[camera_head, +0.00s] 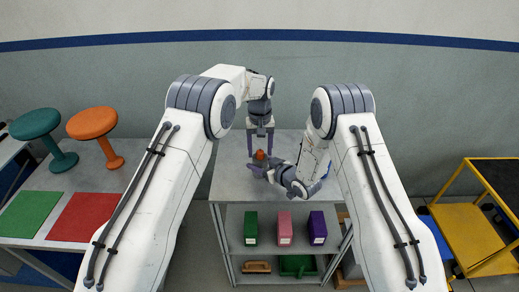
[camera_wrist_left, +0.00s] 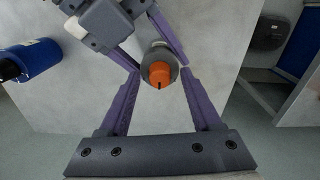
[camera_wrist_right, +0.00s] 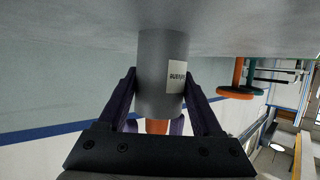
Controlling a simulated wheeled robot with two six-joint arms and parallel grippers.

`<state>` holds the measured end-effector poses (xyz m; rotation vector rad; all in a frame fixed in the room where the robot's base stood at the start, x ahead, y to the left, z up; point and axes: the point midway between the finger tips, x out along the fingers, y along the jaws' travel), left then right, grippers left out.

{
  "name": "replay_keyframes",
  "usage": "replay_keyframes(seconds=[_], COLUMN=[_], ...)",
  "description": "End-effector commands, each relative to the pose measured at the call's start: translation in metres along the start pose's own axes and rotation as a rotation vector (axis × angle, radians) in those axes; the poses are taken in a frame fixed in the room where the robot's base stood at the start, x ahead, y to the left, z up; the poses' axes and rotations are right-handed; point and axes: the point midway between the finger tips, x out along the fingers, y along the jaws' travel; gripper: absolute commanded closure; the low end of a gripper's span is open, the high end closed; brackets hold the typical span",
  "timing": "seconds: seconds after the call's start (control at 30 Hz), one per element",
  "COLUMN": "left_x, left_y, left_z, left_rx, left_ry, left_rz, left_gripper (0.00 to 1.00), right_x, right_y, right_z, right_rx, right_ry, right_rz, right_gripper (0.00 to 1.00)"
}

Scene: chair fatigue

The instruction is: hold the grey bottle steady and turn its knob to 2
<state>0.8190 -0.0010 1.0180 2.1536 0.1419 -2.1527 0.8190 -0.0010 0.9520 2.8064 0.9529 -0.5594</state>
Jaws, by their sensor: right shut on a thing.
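The grey bottle (camera_wrist_right: 150,50) is held between the fingers of my right gripper (camera_wrist_right: 160,85), which is shut on it. A white label (camera_wrist_right: 176,76) shows on its side. Its orange knob (camera_wrist_left: 160,74) carries a dark mark on its face, towards the bottom of the left wrist view; no numbers can be read. The knob also shows in the head view (camera_head: 260,155). My left gripper (camera_head: 260,148) points down from above with its fingers open. In the left wrist view its fingertips stand on both sides of the knob, with gaps.
The grey table top (camera_head: 295,145) is mostly clear around the bottle. A blue container with a dark end (camera_wrist_left: 36,60) lies to the left in the left wrist view. Green (camera_head: 250,228), pink (camera_head: 285,229) and purple (camera_head: 317,228) boxes stand on the shelf below. A yellow cart (camera_head: 470,235) is at right.

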Motion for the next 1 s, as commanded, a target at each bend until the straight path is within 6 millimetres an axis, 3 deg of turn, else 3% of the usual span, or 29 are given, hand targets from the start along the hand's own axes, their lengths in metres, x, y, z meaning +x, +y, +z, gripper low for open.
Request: replay_keyframes(seconds=[0.17,0.6,0.8,1.0], left_x=[-0.015,-0.102,-0.118,-0.120], left_y=[0.000,0.000,0.000,0.000], left_z=[-0.001,-0.001,-0.001,0.000], left_rx=[0.000,0.000,0.000,0.000], left_ry=[0.002,0.003,0.001,0.000], left_rz=[0.001,0.002,0.000,0.000], left_gripper=[0.35,0.35,0.35,0.35], right_x=[0.000,0.000,0.000,0.000], right_y=[0.000,0.000,0.000,0.000], right_z=[-0.001,-0.001,-0.001,-0.002], right_rx=[-0.001,-0.001,-0.001,-0.001], right_ry=[0.003,0.003,0.003,0.004], right_rz=[0.000,0.000,0.000,0.000], right_gripper=[1.00,1.00,1.00,1.00])
